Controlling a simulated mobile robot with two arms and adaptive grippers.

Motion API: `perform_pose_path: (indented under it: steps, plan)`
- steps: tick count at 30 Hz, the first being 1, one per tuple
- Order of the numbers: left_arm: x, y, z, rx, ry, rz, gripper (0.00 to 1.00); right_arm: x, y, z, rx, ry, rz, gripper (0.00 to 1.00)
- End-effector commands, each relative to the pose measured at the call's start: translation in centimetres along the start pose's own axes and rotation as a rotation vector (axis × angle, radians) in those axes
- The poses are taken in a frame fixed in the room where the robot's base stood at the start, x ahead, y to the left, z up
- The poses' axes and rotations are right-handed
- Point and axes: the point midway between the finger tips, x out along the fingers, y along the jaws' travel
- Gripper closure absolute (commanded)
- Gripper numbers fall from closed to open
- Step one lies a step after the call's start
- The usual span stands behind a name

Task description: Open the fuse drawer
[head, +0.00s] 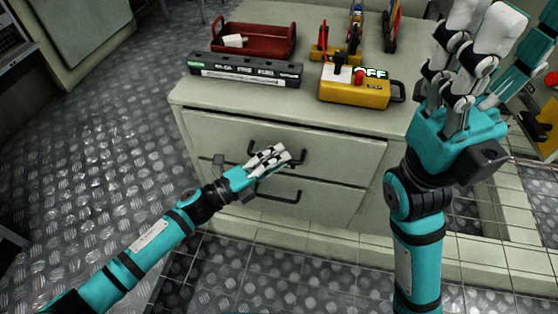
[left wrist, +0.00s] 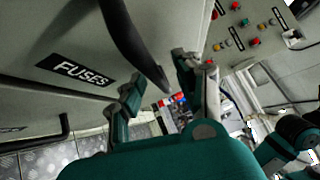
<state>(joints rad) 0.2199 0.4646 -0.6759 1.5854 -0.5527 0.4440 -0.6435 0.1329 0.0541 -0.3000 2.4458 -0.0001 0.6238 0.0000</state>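The fuse drawer, with a black "FUSES" label (left wrist: 75,70) in the left wrist view, looks like the upper drawer (head: 340,155) of the pale cabinet in the head view. It appears shut, with a dark line under the worktop. Its dark bar handle (left wrist: 132,42) runs close in front of my left gripper (left wrist: 160,85). The fingers are apart, with the handle's end showing between them; I cannot tell whether they touch it. In the head view, my left gripper (head: 272,158) covers part of the handle. My right gripper (head: 478,40) is raised at the right, open and empty.
A lower drawer (head: 320,200) with its own handle (head: 285,198) is just below. On the worktop (head: 205,95) stand a red tray (head: 270,42), a black labelled strip (head: 245,70) and a yellow box (head: 355,90). Metal floor (head: 90,160) is clear at left.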

Motion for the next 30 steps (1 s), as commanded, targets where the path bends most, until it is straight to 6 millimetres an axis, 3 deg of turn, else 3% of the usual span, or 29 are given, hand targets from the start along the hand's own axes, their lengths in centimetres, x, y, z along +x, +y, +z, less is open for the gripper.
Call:
perform_pose_path:
  steps: [11, 19, 30]
  plan:
    - [0.55, -0.02, 0.00, 0.000, 0.000, 0.000, 0.67, 0.09, -0.03, -0.04, 0.000, 0.004, -0.002, 0.46]
    - [0.52, 0.00, 0.00, 0.000, 0.000, 0.001, 1.00, 0.09, -0.03, -0.05, 0.000, 0.004, -0.002, 0.46]
    - [0.47, 0.14, 0.00, 0.001, -0.001, 0.004, 1.00, 0.08, -0.03, -0.06, 0.000, 0.004, -0.001, 0.46]
